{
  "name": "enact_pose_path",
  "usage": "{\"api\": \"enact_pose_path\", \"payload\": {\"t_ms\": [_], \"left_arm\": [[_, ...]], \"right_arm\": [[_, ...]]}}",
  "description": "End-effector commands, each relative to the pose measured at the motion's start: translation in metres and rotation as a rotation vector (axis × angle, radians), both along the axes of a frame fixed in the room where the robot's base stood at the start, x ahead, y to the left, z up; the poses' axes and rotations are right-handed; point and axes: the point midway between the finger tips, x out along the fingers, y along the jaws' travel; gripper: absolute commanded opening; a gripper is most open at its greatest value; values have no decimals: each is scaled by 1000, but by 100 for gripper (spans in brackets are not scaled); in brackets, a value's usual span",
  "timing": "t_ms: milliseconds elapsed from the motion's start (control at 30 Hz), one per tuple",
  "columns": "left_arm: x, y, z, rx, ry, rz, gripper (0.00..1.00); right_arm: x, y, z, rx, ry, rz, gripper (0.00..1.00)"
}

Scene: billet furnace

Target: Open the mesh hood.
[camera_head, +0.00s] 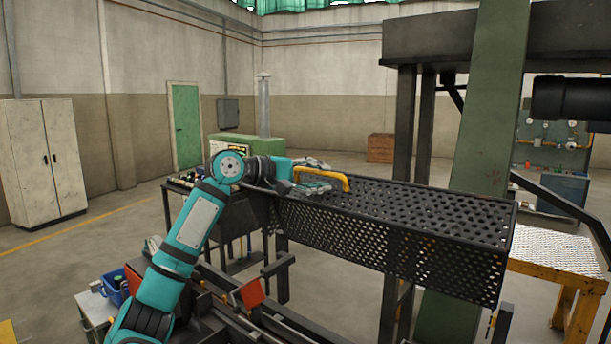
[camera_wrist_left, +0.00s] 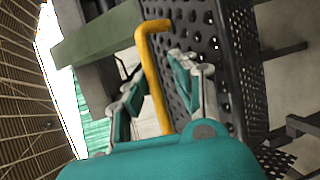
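The mesh hood (camera_head: 405,238) is a long black perforated box cover that lies level across the middle and right of the head view. Its yellow bar handle (camera_head: 322,171) is on top near its left end. My teal left arm reaches in from the left, and the left gripper (camera_head: 318,186) is at the handle. In the left wrist view, the gripper (camera_wrist_left: 158,78) has its fingers apart, one on each side of the yellow handle (camera_wrist_left: 153,68), with gaps visible. The black mesh (camera_wrist_left: 215,50) is close beside the right finger. My right gripper is not in view.
A green post (camera_head: 488,120) stands behind the hood. An orange-framed table (camera_head: 565,255) is at the right, and a dark handrail slopes down beside it. A blue bin (camera_head: 115,287) is at lower left. Open floor lies toward the white cabinet (camera_head: 42,160).

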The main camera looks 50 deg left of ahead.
Motion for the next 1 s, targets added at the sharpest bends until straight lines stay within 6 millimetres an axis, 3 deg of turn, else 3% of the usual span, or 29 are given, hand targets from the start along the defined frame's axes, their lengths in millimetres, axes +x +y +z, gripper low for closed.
{"api": "enact_pose_path", "payload": {"t_ms": [167, 600, 800, 1000], "left_arm": [[-16, 3, 1, -2, 4, -1, 23], [-99, 17, 19, -1, -4, 2, 23], [-115, 19, 23, 0, -4, 2, 23], [-117, 20, 23, 0, -4, 2, 23]], "right_arm": [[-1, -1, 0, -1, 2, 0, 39], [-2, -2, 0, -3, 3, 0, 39], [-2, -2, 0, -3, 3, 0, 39], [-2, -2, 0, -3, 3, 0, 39]]}}
